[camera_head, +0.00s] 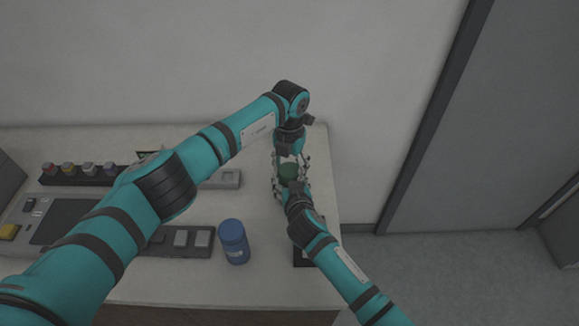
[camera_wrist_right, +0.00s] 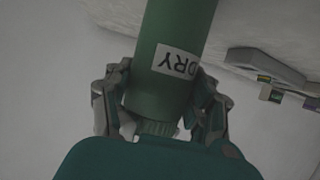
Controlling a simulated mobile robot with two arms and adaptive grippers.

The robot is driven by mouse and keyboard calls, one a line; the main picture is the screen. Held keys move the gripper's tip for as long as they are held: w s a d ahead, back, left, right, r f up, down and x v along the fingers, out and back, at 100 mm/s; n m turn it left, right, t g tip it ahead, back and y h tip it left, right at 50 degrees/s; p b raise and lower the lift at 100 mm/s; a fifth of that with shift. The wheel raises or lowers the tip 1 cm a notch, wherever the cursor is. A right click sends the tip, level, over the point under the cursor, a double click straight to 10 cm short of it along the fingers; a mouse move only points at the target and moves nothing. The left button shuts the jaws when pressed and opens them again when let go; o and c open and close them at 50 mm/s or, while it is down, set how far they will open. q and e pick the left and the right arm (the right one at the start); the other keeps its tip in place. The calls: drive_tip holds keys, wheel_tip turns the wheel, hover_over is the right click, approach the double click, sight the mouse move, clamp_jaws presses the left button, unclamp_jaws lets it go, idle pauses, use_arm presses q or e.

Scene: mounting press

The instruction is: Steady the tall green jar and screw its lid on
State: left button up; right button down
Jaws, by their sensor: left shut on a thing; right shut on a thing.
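The tall green jar (camera_wrist_right: 170,75) fills the middle of the right wrist view, its pale label upside down there. A ribbed green part (camera_wrist_right: 155,128), probably the lid, shows at its narrower end. My right gripper (camera_wrist_right: 163,95) is shut on the jar's body, a finger on each side. In the head view, green (camera_head: 289,171) shows between the two hands. My left gripper (camera_head: 290,165) comes down from above and is shut there, apparently on the lid. The fingers overlap, so its exact contact and the lid's seating are hidden.
A blue jar (camera_head: 233,241) stands on the counter (camera_head: 190,285) left of my right gripper. Rows of buttons and a grey panel (camera_head: 65,222) lie further left. A dark flat object (camera_head: 303,255) lies partly under my right arm. The wall is close behind.

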use_arm(q)
drive_tip(key=o, duration=1.3)
use_arm(e)
drive_tip(key=shift+r, duration=0.1)
use_arm(q)
drive_tip(key=shift+o, duration=0.2)
drive_tip(key=shift+r, duration=0.1)
wheel_tip(320, 180, up, 12)
use_arm(e)
drive_tip(key=shift+c, duration=1.7)
unclamp_jaws()
drive_tip(key=v, duration=1.2)
